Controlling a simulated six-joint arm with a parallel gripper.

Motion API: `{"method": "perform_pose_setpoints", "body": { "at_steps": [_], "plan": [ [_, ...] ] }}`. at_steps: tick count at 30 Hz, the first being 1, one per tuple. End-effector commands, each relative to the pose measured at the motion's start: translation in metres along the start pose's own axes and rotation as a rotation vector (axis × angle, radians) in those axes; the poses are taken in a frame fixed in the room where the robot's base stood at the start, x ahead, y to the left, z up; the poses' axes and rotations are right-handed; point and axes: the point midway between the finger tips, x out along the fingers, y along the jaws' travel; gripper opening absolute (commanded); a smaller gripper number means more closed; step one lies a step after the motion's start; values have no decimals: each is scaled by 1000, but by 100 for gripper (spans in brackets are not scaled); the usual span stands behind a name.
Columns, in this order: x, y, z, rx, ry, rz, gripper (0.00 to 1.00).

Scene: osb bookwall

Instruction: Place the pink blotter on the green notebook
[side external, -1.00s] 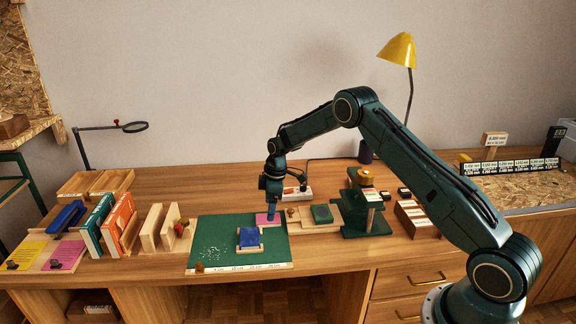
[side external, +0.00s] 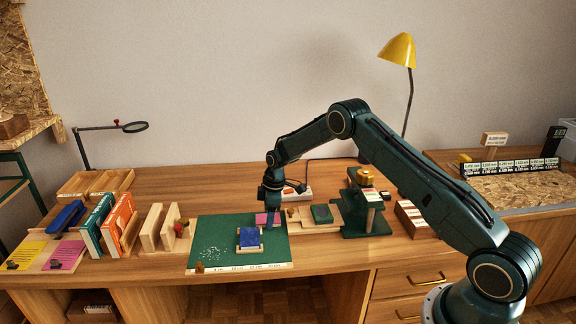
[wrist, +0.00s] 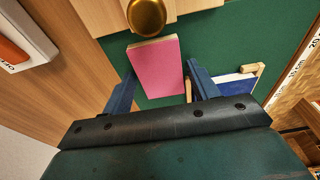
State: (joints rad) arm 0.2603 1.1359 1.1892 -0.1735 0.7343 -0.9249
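The pink blotter (side external: 262,219) lies on the green cutting mat, partly hidden behind my gripper in the side view. In the wrist view the pink blotter (wrist: 156,66) is a flat pink-topped block with a pale edge. My gripper (side external: 273,222) points down over it. Its two fingers (wrist: 161,72) are spread, one on each side of the blotter, with visible gaps.
A blue block (side external: 249,237) in a wooden holder sits on the green mat (side external: 215,229) in front of the blotter. A brass knob (wrist: 147,15) on the wooden board (side external: 318,227) is close to the blotter. A green stand (side external: 365,221) rises right of the board.

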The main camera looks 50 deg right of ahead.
Motion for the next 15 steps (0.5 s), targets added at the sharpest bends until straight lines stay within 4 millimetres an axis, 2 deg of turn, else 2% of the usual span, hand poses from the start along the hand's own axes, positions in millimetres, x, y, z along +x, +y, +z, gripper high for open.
{"method": "perform_pose_setpoints", "body": {
  "at_steps": [1, 4, 6, 15],
  "plan": [
    [0, 0, 0, 0, 0, 0, 49],
    [0, 0, 0, 0, 0, 0, 29],
    [0, 0, 0, 0, 0, 0, 23],
    [-2, 0, 0, 0, 0, 1, 23]
  ]
}}
